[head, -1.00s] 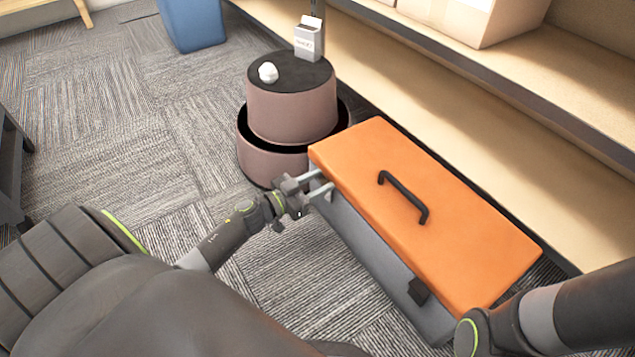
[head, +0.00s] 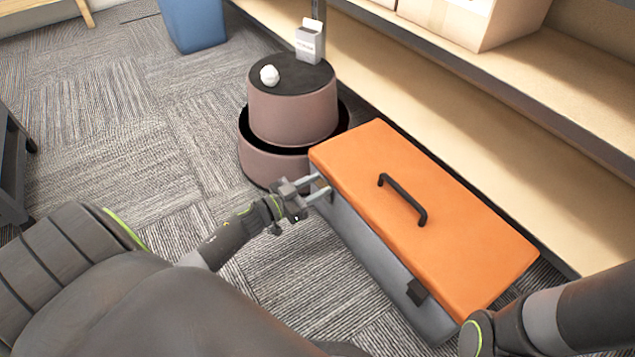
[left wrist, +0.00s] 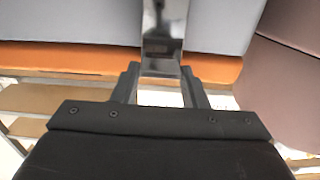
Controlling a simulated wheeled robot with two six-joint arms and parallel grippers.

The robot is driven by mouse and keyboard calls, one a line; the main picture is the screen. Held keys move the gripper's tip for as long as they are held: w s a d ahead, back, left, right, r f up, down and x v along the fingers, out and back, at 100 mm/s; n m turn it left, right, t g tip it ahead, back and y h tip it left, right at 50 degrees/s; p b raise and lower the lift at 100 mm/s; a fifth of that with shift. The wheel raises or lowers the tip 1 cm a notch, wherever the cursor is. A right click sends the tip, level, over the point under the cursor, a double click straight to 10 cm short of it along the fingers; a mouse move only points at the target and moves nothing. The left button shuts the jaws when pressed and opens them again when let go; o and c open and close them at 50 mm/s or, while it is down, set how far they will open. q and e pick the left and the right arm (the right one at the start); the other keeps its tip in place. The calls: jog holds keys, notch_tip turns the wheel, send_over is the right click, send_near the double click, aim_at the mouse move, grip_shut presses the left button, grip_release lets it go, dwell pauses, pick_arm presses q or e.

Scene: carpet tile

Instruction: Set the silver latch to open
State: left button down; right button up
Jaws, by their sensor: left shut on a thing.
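A grey toolbox (head: 367,250) with an orange lid (head: 450,230) and a black handle (head: 403,198) stands on the carpet. The lid looks down on the box. The silver latch (left wrist: 162,22) is on the grey front and shows in the left wrist view between my fingers. In the head view my fingers hide most of it. My left gripper (head: 322,187) is at the left end of the toolbox front, shut on the silver latch; it also shows in the left wrist view (left wrist: 160,88). A dark latch (head: 417,292) is farther right on the front. My right gripper's fingers are outside the picture.
A round brown stool (head: 292,112) with a white lump (head: 269,75) and a small carton (head: 309,42) on it stands close behind the toolbox's left end. A wooden shelf (head: 470,145) runs along the back right. Carpet is clear at left.

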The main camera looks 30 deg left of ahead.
pick_arm(q)
jog(key=shift+s+a+f+p, duration=0.25)
jog(key=shift+s+f+p, duration=0.2)
jog(key=shift+s+p, duration=0.25)
jog(key=shift+t, duration=0.6)
jog(key=s+f, duration=0.1)
jog(key=s+f+b, duration=0.1)
jog(key=f, duration=0.1)
jog(key=s+a+f+b, duration=0.1)
jog(key=shift+a+f, duration=0.1)
jog(key=shift+f, duration=0.3)
jog(key=c, duration=0.8)
grip_release()
jog(key=shift+w, duration=0.15)
jog(key=shift+c, duration=0.2)
jog(key=shift+h, duration=0.4)
